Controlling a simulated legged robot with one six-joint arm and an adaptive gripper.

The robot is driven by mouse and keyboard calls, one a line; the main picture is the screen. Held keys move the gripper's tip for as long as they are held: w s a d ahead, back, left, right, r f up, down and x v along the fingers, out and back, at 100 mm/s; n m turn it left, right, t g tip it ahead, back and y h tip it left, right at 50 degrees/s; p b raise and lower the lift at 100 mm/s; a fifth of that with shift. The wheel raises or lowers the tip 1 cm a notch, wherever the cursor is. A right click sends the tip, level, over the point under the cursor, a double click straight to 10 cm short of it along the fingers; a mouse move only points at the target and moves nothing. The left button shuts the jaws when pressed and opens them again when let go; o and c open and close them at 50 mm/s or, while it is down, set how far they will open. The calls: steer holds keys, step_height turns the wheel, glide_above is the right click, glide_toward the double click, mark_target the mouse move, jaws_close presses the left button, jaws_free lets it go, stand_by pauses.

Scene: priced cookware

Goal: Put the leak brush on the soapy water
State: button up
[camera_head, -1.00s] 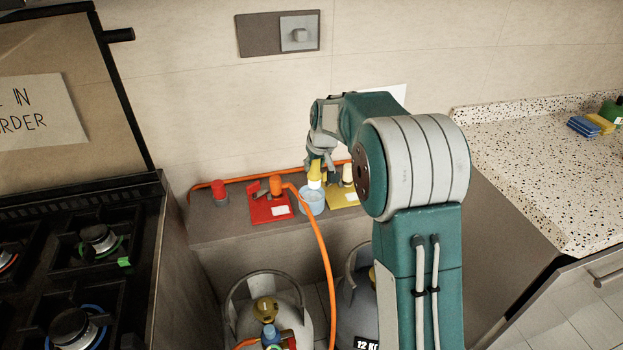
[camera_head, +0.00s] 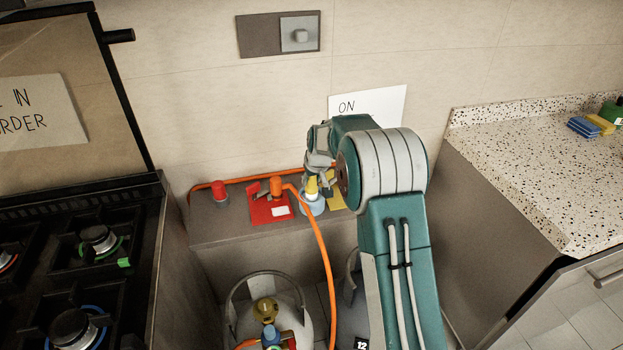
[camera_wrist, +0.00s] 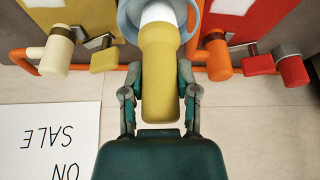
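The leak brush has a yellow handle (camera_head: 312,187) and a white end (camera_wrist: 158,14). It points down, with its white end at the mouth of the light blue cup of soapy water (camera_head: 312,207). The cup's rim (camera_wrist: 126,20) shows around that end in the wrist view. My gripper (camera_wrist: 161,72) has a finger on each side of the yellow handle and appears shut on it. In the head view my gripper (camera_head: 319,172) is just above the cup, and my arm covers part of the scene. The water surface and any contact with it are hidden.
A red plate with an orange-capped valve (camera_head: 277,187) and a yellow plate (camera_head: 336,195) flank the cup on the ledge. An orange hose (camera_head: 322,245) runs down in front. A red knob (camera_head: 220,191) is left. Gas bottles (camera_head: 265,310) stand below; a stove (camera_head: 80,270) is left.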

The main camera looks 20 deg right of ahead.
steer(key=o, duration=0.4)
steer(key=s+a+r, duration=0.1)
steer(key=s+r, duration=1.3)
steer(key=r, duration=0.4)
steer(key=s+a+m+t, duration=0.1)
steer(key=s+a, duration=0.2)
steer(key=s, duration=2.5)
steer(key=shift+s+r+m+h, duration=0.25)
steer(key=shift+s+m+h, duration=0.05)
steer(key=shift+s, duration=0.1)
